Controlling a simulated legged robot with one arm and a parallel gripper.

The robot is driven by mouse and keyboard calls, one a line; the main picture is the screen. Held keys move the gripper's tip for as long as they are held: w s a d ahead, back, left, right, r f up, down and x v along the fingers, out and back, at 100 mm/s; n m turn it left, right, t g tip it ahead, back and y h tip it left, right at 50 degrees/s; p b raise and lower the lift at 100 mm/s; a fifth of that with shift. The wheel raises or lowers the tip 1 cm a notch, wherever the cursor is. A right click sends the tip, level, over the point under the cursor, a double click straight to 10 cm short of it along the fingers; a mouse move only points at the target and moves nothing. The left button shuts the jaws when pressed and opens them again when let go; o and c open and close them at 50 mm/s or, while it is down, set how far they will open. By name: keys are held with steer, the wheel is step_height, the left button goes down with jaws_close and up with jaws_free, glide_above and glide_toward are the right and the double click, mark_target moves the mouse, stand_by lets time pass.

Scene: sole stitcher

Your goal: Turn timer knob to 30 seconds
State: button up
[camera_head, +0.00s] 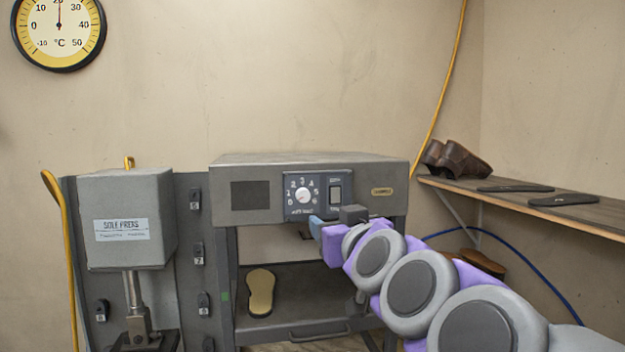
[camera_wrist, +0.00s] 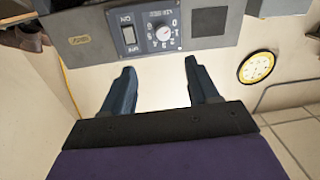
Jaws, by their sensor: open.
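The timer knob (camera_head: 303,195) is a small round white dial on a dark panel at the front of the grey machine (camera_head: 245,173). Numbers ring it. Its pointer is too small to read surely, and so is the lettering below. In the wrist view, which is upside down, the knob (camera_wrist: 163,33) lies beyond the fingertips, roughly centred between them. My gripper (camera_wrist: 160,65) is open and empty, its two dark blue fingers apart. In the head view my gripper (camera_head: 316,226) is just below the panel, not visibly touching the knob.
A rocker switch (camera_head: 335,194) sits right of the knob. A sole press (camera_head: 125,222) stands at left. A tan sole (camera_head: 261,291) lies on the machine's lower shelf. A wall shelf (camera_head: 585,208) with shoes and dark soles is at right. A wall thermometer (camera_head: 59,28) hangs upper left.

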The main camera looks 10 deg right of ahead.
glide_toward(304, 197)
steer(key=w+p, duration=0.1)
steer(key=w, duration=0.3)
steer(key=w+a+p, duration=0.1)
steer(key=w+p, duration=0.1)
steer(key=w, duration=0.1)
steer(key=shift+w+a, duration=0.25)
steer(key=shift+w, duration=0.15)
steer(key=shift+w+d, duration=0.3)
steer(key=shift+d, duration=0.55)
steer(key=shift+c, duration=1.4)
steer(key=shift+a, duration=0.45)
steer(key=shift+c, duration=1.4)
steer(key=shift+d, duration=0.1)
steer(key=c, duration=0.5)
